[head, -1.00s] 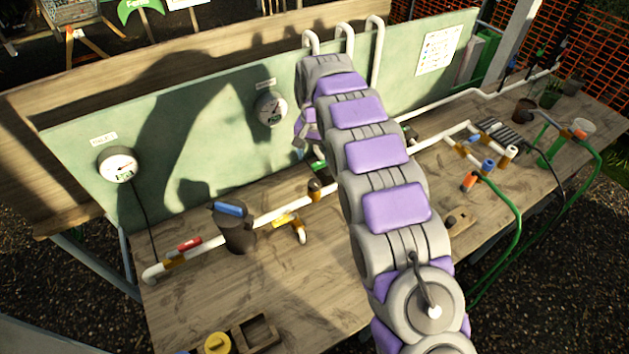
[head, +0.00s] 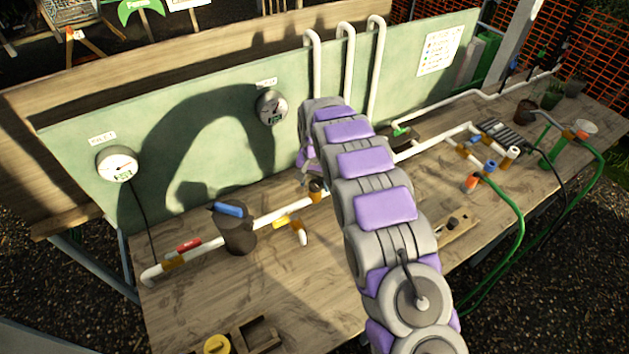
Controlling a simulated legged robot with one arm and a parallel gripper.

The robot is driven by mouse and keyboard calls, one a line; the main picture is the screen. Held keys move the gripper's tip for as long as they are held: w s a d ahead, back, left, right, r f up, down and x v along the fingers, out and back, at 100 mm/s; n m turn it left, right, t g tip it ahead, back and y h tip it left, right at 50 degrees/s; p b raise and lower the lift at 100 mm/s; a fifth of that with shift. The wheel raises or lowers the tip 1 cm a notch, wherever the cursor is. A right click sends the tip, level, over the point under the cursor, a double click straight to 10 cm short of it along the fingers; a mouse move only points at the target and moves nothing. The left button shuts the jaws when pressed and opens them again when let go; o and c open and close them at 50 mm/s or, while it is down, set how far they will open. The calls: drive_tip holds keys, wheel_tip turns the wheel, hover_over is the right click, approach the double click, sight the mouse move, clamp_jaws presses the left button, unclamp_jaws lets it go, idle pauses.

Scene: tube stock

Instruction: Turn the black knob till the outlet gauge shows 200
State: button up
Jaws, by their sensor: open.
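Two round white gauges hang on the green board: a left gauge (head: 118,164) and a middle gauge (head: 271,108). Both have a needle and a small green digital display; their labels and figures are too small to read surely. A small dark knob (head: 316,186) tops a brown fitting on the white pipe below the middle gauge; I take it for the black knob. My gripper (head: 310,174) is partly hidden behind my arm and points down just above this knob. It is open; I cannot tell whether its fingers touch or surround the knob.
A dark canister with a blue handle (head: 229,209), a red-handled valve (head: 189,245) and a yellow-handled valve (head: 282,222) sit along the pipe. Upright white pipes (head: 347,75) rise behind my arm. Green hoses (head: 517,210) lie right. The front-middle tabletop is clear.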

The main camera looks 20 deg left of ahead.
drive_tip(key=shift+c, duration=0.3)
drive_tip(key=c, duration=1)
drive_tip(key=shift+n, duration=0.3)
drive_tip(key=shift+r+n+p, duration=0.15)
drive_tip(key=shift+n+p, duration=0.55)
drive_tip(key=shift+n, duration=0.3)
drive_tip(key=n+p, duration=0.1)
drive_tip(key=n, duration=0.2)
drive_tip(key=shift+n, duration=0.3)
drive_tip(key=n+p, duration=0.2)
drive_tip(key=n, duration=0.3)
drive_tip(key=shift+p, duration=0.35)
drive_tip(key=shift+w+n, duration=0.1)
drive_tip(key=shift+n, duration=0.3)
